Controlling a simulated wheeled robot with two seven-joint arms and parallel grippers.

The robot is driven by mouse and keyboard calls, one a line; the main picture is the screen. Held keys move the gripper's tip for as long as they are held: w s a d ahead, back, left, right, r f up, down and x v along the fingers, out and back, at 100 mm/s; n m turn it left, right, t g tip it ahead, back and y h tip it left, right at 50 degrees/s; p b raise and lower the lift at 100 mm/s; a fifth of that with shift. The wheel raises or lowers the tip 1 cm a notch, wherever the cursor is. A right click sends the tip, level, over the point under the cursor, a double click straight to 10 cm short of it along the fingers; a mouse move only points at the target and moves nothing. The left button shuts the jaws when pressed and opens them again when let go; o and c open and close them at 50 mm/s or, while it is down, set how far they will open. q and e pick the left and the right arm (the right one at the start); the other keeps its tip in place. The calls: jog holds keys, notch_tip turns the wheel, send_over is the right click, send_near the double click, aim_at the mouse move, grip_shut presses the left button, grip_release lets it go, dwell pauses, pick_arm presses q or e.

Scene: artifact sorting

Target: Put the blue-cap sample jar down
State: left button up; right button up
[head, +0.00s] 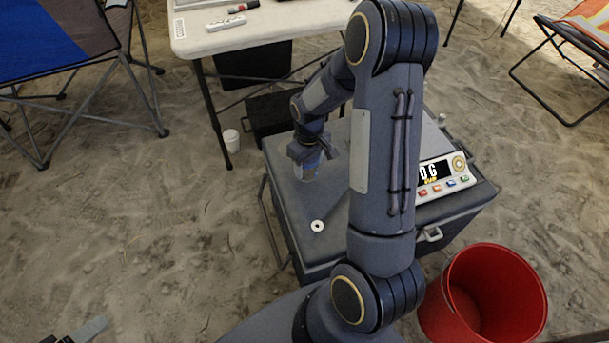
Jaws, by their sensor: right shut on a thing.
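The sample jar (308,172) is a small, pale, see-through shape at my right gripper, over the left part of the grey case top (285,185). My right gripper (309,161) points down and is shut on the jar. The gripper covers most of the jar, and its blue cap is hard to make out. I cannot tell whether the jar's base touches the case top. At the bottom left edge, a grey and black part (88,330) looks like the tip of my left gripper. It is mostly cut off, so its opening does not show.
A scale with a lit display (443,174) sits on the right of the case, partly behind my arm. A white ring (317,225) lies at the case's front left. A red bucket (490,295) stands front right. A white table (260,30) and cup (231,140) are behind.

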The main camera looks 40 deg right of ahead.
aim_at(304, 173)
jog(key=shift+w+a+f, duration=0.15)
jog(key=shift+a+f, duration=0.15)
jog(key=shift+f, duration=0.15)
jog(key=shift+w+a+f+b, duration=0.1)
jog(key=shift+f+b, duration=0.2)
jog(key=shift+f, duration=0.6)
jog(key=shift+w+a+f+b, duration=0.1)
jog(key=shift+f+b, duration=0.15)
jog(key=shift+f, duration=0.6)
jog(key=shift+f, duration=0.15)
jog(key=o, duration=1.1)
jog(key=shift+c, duration=0.2)
